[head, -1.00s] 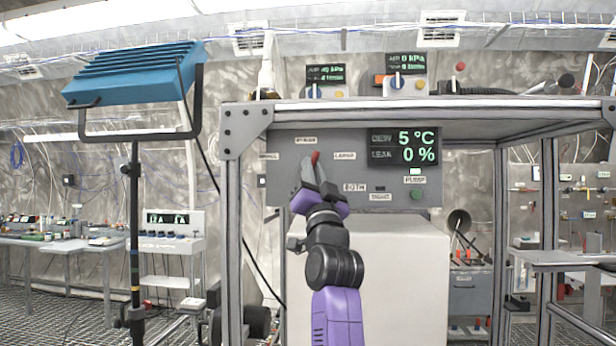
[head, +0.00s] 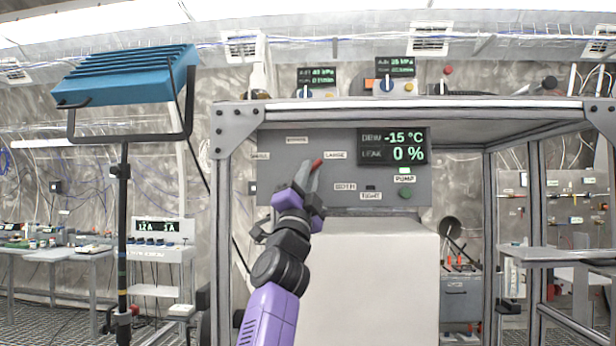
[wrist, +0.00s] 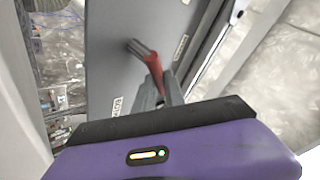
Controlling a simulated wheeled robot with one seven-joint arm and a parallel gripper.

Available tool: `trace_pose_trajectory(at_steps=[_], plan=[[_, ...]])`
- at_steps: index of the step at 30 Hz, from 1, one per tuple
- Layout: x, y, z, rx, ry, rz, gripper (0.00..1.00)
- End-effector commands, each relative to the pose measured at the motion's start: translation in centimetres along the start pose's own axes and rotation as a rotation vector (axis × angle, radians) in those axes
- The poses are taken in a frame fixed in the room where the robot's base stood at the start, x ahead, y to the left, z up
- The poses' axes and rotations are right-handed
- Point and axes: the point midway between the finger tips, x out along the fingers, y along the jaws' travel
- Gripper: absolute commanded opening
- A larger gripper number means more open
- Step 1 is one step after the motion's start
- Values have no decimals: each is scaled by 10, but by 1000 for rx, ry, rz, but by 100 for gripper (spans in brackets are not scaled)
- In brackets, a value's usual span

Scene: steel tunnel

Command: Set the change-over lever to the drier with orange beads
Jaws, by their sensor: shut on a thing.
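The change-over lever (head: 316,164) has a red handle and sits on a grey panel (head: 285,185). In the wrist view the red lever (wrist: 153,72) stands out from the panel on a grey shaft, and my gripper (wrist: 162,92) is shut on it. In the head view my gripper (head: 310,178) reaches up to the lever, whose red tip points up and right toward the LARGE label (head: 335,155). The fingers hide the lever's lower part. No drier and no orange beads can be made out in these views.
A display (head: 393,147) reads -15 °C and 0 %. A green PUMP button (head: 405,193) is on the panel's right. A metal frame (head: 224,230) surrounds the panel, with a pale box (head: 370,280) below. A blue lamp (head: 125,75) stands at left.

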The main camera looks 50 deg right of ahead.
Motion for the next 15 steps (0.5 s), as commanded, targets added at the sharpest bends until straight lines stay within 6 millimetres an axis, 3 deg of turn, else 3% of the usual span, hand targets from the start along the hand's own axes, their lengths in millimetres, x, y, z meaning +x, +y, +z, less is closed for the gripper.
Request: trace_pose_trajectory(at_steps=[8, 9, 12, 15], plan=[[0, 1, -1, -2, 3, 1, 0], [0, 1, -1, -2, 3, 1, 18], [0, 1, -1, -1, 2, 1, 36], [0, 1, -1, -1, 2, 0, 36]])
